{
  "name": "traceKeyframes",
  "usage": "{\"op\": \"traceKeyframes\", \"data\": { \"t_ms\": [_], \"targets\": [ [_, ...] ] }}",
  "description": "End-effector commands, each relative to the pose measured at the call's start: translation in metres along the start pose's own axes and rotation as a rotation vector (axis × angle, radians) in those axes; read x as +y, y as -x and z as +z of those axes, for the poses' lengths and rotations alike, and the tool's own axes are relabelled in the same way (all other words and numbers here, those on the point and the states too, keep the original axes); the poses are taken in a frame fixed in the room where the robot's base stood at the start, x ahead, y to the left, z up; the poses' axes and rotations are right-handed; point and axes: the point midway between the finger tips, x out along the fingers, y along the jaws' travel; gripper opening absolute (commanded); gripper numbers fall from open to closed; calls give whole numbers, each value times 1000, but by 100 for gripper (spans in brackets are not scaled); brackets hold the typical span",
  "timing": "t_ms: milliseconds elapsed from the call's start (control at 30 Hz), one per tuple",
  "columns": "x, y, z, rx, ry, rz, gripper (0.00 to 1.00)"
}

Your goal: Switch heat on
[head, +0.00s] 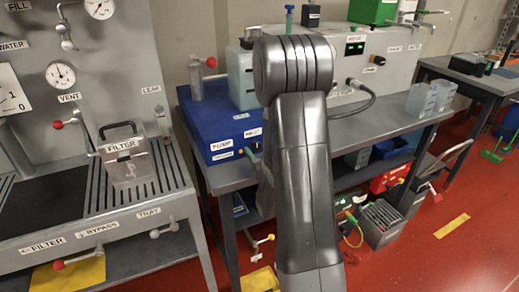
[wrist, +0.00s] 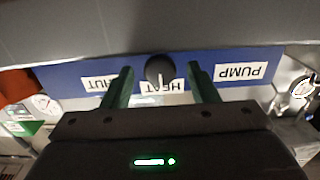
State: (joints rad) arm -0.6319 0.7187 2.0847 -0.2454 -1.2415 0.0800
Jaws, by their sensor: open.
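In the wrist view a round black knob (wrist: 159,69) sits on a blue panel (wrist: 75,80). A white mark on the knob points down in the picture, toward the upside-down HEAT label (wrist: 176,86). My gripper (wrist: 160,71) is open, with one green finger on each side of the knob. I cannot tell whether either finger touches it. In the head view the blue unit (head: 197,122) stands on the grey bench, and my arm hides part of its right side. The gripper and the knob are not clear there.
A PUMP label (wrist: 241,72) is right of the knob in the wrist view; another label ending in HUT (wrist: 100,84) is left. A pale tank (head: 240,75) stands on the blue unit. A filter station (head: 100,190) is at left, and a grey cabinet (head: 400,60) stands behind.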

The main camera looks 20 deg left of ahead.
Motion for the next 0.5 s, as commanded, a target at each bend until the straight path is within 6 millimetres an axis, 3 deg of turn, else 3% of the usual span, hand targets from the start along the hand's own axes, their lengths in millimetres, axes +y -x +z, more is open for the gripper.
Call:
{"op": "traceKeyframes", "data": {
  "t_ms": [267,400,500],
  "targets": [
    [0,-1,0,0,0,0,52],
    [0,-1,0,0,0,0,24],
    [0,-1,0,0,0,0,10]
  ]
}}
